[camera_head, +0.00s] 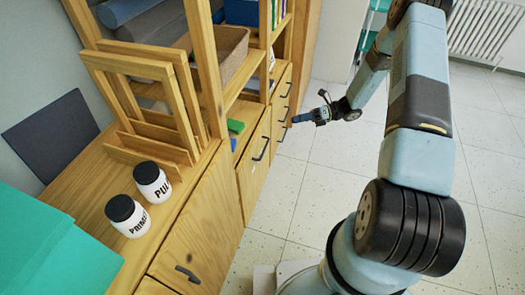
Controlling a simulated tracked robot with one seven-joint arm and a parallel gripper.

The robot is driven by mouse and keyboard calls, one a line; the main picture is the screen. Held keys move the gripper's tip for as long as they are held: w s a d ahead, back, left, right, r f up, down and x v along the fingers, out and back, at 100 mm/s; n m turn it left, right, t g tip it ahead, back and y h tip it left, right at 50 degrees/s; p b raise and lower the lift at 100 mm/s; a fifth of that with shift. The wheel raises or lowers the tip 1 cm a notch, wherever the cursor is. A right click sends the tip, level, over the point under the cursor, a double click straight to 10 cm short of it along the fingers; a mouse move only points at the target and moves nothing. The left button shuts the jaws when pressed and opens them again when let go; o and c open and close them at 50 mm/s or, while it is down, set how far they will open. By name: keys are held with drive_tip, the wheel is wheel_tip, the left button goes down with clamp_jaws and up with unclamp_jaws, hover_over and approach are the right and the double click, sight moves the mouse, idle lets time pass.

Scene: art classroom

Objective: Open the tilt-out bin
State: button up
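A wooden cabinet runs along the left, with several closed fronts and dark bar handles. One large front (207,225) is near me, with a handle (188,273) low on it. A further front (248,172) has a handle (262,150), and smaller fronts with handles lie beyond. I cannot tell for certain which front is the tilt-out bin; none stands visibly tilted out. My gripper (299,118) is at the end of my arm, close to the far fronts and pointing left towards them. It looks small, and I cannot tell whether its fingers are apart. It holds nothing visible.
Two black-lidded white jars (152,184) and wooden frames (150,95) stand on the cabinet top. A wicker basket (228,50) sits on the shelf. The tiled floor (310,200) in front of the cabinet is clear. A radiator (488,30) is at the far right.

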wheel_tip(320, 180, down, 11)
drive_tip(key=m+t+y, duration=0.2)
drive_tip(key=m+t, duration=0.1)
drive_tip(key=m, duration=0.3)
drive_tip(key=m+t, duration=0.6)
drive_tip(key=m, duration=0.2)
approach(264, 150)
drive_tip(key=shift+y, duration=0.4)
drive_tip(key=x, duration=0.3)
drive_tip(key=f+x, duration=0.1)
drive_tip(key=x, duration=0.6)
drive_tip(key=shift+w+f, duration=0.2)
drive_tip(key=shift+w, duration=0.2)
drive_tip(key=shift+c, duration=0.4)
clamp_jaws()
